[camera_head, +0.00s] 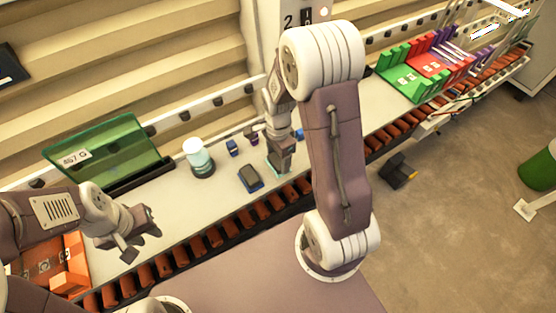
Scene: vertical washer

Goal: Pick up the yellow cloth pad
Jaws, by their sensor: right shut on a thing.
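My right gripper (279,163) points down over the white conveyor-side counter (222,190), near its middle. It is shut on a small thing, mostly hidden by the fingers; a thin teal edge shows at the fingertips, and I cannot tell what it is. No yellow cloth pad can be made out for sure. My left gripper (140,246) is at the left, over the counter near the roller edge, with its fingers apart and nothing between them.
A dark sponge-like block on a blue base (250,178), a clear jar (199,158) and small blue items (232,147) stand left of my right gripper. A green bin (108,155) is at back left, an orange box (62,270) at front left. Colored racks (420,78) stand far right.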

